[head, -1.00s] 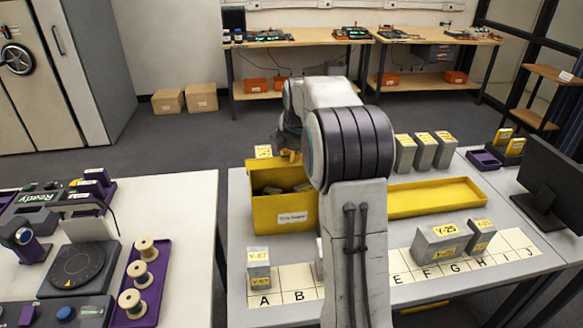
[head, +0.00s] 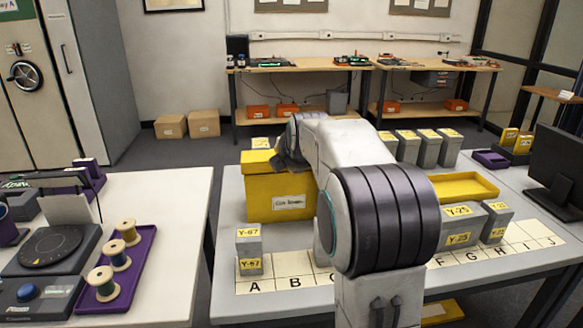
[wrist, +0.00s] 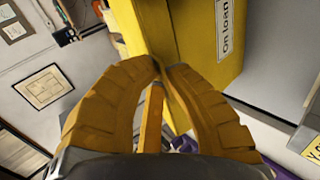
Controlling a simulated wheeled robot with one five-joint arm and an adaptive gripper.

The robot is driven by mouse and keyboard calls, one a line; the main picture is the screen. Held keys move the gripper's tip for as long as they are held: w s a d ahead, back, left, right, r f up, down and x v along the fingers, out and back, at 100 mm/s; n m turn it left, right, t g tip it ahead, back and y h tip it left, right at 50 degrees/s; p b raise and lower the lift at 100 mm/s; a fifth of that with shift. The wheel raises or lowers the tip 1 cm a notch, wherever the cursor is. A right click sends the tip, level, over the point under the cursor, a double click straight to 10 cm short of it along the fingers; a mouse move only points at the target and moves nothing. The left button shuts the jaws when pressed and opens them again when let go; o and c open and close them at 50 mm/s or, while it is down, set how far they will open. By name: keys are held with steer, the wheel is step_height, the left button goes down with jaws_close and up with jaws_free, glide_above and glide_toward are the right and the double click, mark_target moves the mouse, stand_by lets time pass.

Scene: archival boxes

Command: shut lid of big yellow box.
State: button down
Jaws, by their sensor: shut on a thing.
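The big yellow box (head: 280,197) stands at the back left of the grey table, with a white label on its front. Its yellow lid (head: 258,161) lies over the top, and the inside no longer shows. Whether it is fully down I cannot tell, as my arm covers the right part. My gripper (wrist: 160,66) has yellow ribbed fingers, closed together with a narrow yellow strip between them, at the lid's edge. In the wrist view the box (wrist: 205,45) fills the upper middle, its label reading "On loan". In the head view my fingers are hidden behind my arm.
A shallow yellow tray (head: 465,186) lies right of the box. Grey boxes with yellow labels (head: 461,226) stand on the lettered strip (head: 280,283) and behind. A monitor (head: 556,175) stands at the right edge. A white table (head: 180,205) with spools is at left, across a gap.

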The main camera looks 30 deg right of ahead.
mark_target(292, 181)
steer(key=shift+s+a+f+b, duration=0.1)
steer(key=shift+s+f+b, duration=0.1)
steer(key=shift+f+b, duration=0.8)
steer(key=shift+s+f+b, duration=0.2)
steer(key=shift+f+b, duration=0.45)
steer(key=shift+f, duration=0.7)
steer(key=c, duration=1.3)
jaws_free()
steer(key=shift+s, duration=0.15)
steer(key=shift+c, duration=0.2)
steer(key=shift+s+a+r, duration=0.15)
steer(key=shift+s+r, duration=0.05)
steer(key=shift+r, duration=0.1)
steer(key=v, duration=1.1)
steer(key=shift+r, duration=0.35)
steer(key=shift+s, duration=0.1)
